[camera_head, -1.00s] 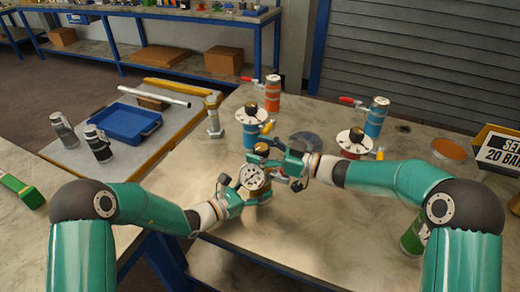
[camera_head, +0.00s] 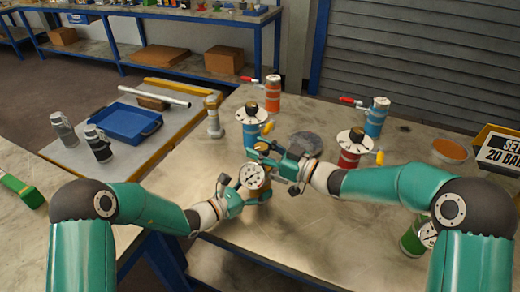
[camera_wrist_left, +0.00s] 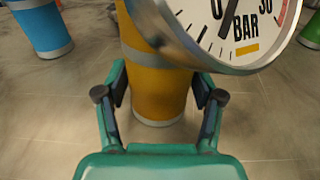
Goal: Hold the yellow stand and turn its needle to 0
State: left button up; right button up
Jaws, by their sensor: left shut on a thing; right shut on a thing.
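The yellow stand (camera_wrist_left: 158,98) stands upright between my left gripper's fingers in the left wrist view. A round white gauge (camera_head: 252,176) faces me on it; the dial (camera_wrist_left: 240,28) shows 30 and BAR in the wrist view. A dark part of the needle lies between the left-hand figure and the 30; its full reading is cut off. My left gripper (camera_head: 243,188) is shut on the stand's body. My right gripper (camera_head: 262,156) is shut at the stand's top, apparently on its knob, which the fingers partly hide.
A blue vessel (camera_head: 249,129) stands just behind the stand and a red one (camera_head: 350,152) to its right. Another blue vessel (camera_head: 376,118) and an orange one (camera_head: 272,97) stand farther back. A green vessel (camera_head: 411,240) is near my right arm. The front table middle is clear.

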jog(key=m+t+h, duration=0.3)
jog(key=t, duration=0.1)
jog(key=shift+a+r, duration=0.1)
jog(key=shift+m+t+h, duration=0.7)
jog(key=shift+m+h, duration=0.3)
jog(key=shift+h, duration=0.2)
jog(key=shift+d, duration=0.2)
jog(key=o, duration=1.2)
jog(key=v, duration=1.2)
jog(key=shift+a, duration=0.15)
